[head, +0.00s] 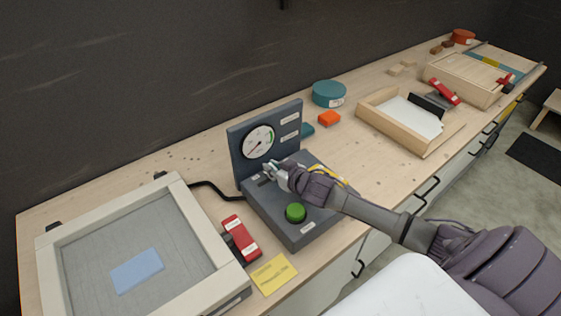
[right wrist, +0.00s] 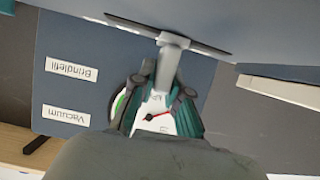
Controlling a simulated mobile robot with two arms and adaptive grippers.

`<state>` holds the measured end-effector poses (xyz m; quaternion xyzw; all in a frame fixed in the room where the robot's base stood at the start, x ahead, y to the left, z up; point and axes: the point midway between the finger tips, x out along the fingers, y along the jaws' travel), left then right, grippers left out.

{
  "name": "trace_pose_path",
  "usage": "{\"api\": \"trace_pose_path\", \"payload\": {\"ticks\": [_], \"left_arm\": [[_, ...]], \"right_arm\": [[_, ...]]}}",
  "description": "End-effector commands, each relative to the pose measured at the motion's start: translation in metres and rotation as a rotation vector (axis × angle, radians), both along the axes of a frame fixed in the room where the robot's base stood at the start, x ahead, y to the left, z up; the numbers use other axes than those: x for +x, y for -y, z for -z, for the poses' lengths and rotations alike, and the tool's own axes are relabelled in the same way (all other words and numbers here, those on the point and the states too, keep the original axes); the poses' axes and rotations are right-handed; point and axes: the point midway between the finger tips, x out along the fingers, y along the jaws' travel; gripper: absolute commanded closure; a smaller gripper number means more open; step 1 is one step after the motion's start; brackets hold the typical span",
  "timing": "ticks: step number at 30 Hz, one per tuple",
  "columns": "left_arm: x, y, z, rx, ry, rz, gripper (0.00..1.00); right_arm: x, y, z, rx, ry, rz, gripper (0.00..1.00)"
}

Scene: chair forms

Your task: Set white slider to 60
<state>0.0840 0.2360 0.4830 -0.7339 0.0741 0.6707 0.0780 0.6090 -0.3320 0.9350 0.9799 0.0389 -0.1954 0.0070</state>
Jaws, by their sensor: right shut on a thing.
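My right gripper (head: 274,171) reaches onto the top of a dark blue-grey control box (head: 300,232), behind its green button (head: 295,212). In the right wrist view its fingers (right wrist: 168,75) are shut on the pale slider knob (right wrist: 174,41). The knob stands in a dark straight slot (right wrist: 130,24), with slot showing on both sides of it. In the head view the gripper mostly hides the knob. A round white gauge (head: 258,142) is on the upright panel; I cannot read its value. My left gripper is out of view.
A framed grey screen (head: 55,243) with a blue sheet stands left of the box. A red-handled tool (head: 241,238) and a yellow note (head: 273,274) lie beside it.

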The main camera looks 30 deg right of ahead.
Motion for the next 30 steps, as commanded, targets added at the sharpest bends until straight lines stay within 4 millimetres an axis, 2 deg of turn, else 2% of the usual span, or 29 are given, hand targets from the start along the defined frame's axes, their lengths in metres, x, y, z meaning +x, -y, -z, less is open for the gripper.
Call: {"api": "trace_pose_path", "payload": {"ticks": [6, 7, 11, 12, 23, 26, 30], "left_arm": [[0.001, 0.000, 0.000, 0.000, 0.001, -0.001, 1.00], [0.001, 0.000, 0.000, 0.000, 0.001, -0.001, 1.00], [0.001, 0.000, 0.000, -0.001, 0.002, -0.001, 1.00], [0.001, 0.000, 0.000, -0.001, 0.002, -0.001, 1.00], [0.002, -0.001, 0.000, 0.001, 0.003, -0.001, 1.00], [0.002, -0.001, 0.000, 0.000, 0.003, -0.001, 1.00], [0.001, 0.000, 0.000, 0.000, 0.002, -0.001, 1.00]], "right_arm": [[0.000, 0.001, 0.000, -0.003, -0.001, 0.001, 1.00], [0.000, 0.001, 0.000, -0.003, 0.000, 0.001, 0.84], [0.000, 0.001, 0.000, -0.003, 0.000, 0.001, 0.63], [0.000, 0.001, 0.000, -0.003, 0.000, 0.001, 0.60], [-0.006, 0.001, -0.002, -0.002, 0.000, 0.000, 0.60], [-0.018, 0.002, -0.006, -0.002, -0.001, -0.001, 0.60], [-0.046, 0.004, -0.017, -0.003, -0.003, -0.001, 0.60]]}}
